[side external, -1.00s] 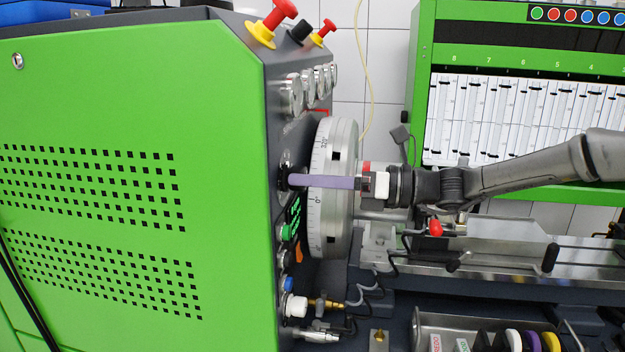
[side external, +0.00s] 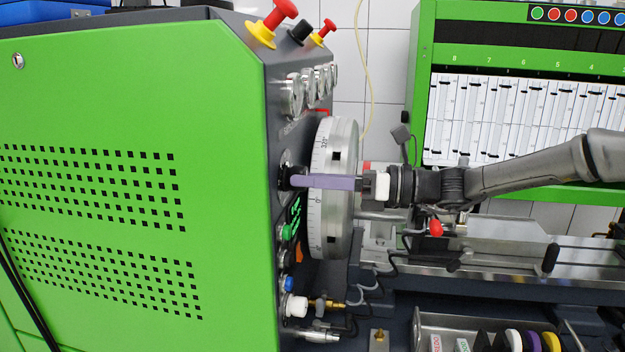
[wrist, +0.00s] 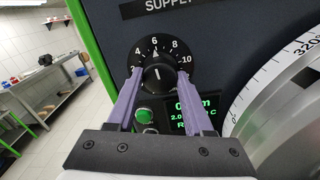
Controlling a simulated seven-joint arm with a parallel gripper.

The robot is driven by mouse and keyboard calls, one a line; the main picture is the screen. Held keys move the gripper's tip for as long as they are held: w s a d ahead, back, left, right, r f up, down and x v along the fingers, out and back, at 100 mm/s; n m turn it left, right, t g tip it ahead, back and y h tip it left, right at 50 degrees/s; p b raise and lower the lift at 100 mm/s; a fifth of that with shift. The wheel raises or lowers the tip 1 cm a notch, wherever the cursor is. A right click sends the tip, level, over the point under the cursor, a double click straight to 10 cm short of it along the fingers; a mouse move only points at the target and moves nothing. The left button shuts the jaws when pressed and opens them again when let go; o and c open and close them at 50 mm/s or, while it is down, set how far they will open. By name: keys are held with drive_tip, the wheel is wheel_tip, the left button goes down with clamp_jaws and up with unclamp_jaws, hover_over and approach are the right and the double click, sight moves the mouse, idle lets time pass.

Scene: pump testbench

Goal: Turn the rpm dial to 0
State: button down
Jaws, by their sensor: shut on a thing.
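The rpm dial (wrist: 158,74) is a round black knob on the dark panel, seen in the wrist view. White numbers 4, 6, 8 and 10 run around it, and the white mark on the knob points up, close to 6. The lower part of the scale, with the 0, is hidden by my fingers. My gripper (wrist: 160,78) has its two lilac fingers shut on the knob, one on each side. In the side view my gripper (side external: 292,181) reaches the panel horizontally, and the dial (side external: 284,178) shows only as a dark edge at the fingertips.
A large graduated wheel (side external: 333,240) stands right beside my fingers; it fills the right of the wrist view. A green button (wrist: 145,115) and a lit display (wrist: 190,112) sit below the dial. Gauges (side external: 293,95) are above. The rail bed (side external: 480,265) lies below my arm.

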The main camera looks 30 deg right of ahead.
drive_tip(key=n, duration=2.2)
drive_tip(key=shift+n+h, duration=0.3)
idle(0.4)
drive_tip(key=shift+c, duration=1.4)
unclamp_jaws()
drive_tip(key=shift+r, duration=0.1)
drive_tip(key=v, duration=1.4)
